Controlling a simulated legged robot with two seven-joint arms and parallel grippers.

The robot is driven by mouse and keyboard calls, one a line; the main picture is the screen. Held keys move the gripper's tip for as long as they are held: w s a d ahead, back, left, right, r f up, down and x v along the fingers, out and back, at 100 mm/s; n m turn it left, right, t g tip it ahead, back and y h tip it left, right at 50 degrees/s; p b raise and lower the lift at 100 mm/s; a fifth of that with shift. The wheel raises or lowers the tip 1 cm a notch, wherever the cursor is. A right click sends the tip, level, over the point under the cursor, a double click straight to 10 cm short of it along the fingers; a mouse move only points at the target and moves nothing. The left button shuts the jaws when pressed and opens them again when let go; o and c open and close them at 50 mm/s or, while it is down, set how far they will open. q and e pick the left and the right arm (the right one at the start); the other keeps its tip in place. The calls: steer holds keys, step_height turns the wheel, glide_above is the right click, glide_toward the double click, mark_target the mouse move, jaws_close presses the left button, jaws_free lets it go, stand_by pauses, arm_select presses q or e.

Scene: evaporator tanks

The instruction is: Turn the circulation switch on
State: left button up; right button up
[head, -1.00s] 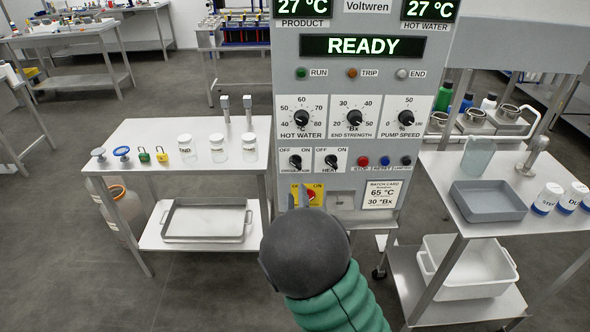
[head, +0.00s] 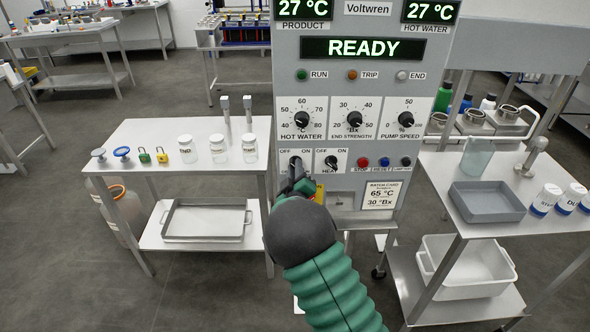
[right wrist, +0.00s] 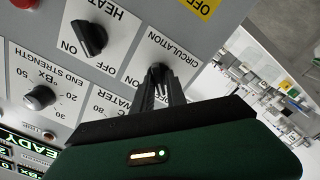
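The circulation switch is a black knob on the grey control panel (head: 345,85), left of the heat switch (head: 331,162). In the head view my right gripper (head: 296,170) is in front of it and hides most of it. In the right wrist view the circulation knob (right wrist: 160,72) is at the tips of my right gripper's fingers (right wrist: 163,88). The fingers are close together at the knob, but I cannot tell whether they grip it. The knob's setting is too hidden to read. The heat knob (right wrist: 88,38) is clear of the gripper. My left gripper is not in view.
The red stop button (head: 362,162) and blue reset button are right of the switches. A yellow-labelled switch below is mostly behind my right gripper. A left table (head: 135,135) holds jars and padlocks. A right cart (head: 440,175) holds a grey tray.

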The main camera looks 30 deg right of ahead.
jaws_close()
steer(key=shift+f, duration=0.1)
steer(key=shift+f+m+b, duration=0.15)
steer(key=shift+m+b, duration=4.1)
steer(key=shift+m, duration=0.25)
steer(key=shift+f+m+b, duration=0.1)
steer(key=shift+m+b, duration=4.1)
steer(key=shift+m, duration=0.3)
